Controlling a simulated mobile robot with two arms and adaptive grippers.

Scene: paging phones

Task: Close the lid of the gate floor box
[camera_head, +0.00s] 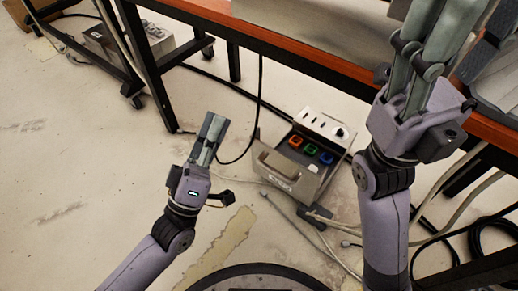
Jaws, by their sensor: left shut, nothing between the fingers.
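The floor box (322,127) is a grey metal box on the concrete floor, near the middle of the view. Its inside shows orange, green and blue square parts. A raised panel with slots and a round knob stands at its back, and a flap with a handle (279,171) tilts up at its front. The box is open; which of these is the lid is hard to tell. My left gripper (212,127) is shut and empty, to the left of the box and apart from it. My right gripper (438,25) is raised at the upper right, over the table edge; its fingertips reach the picture's top edge.
A table with a wood-coloured edge (292,62) and black legs stands behind the box. Cables (315,228) lie on the floor around the box. Another grey box (133,40) sits under the table at the upper left. The floor at left is clear.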

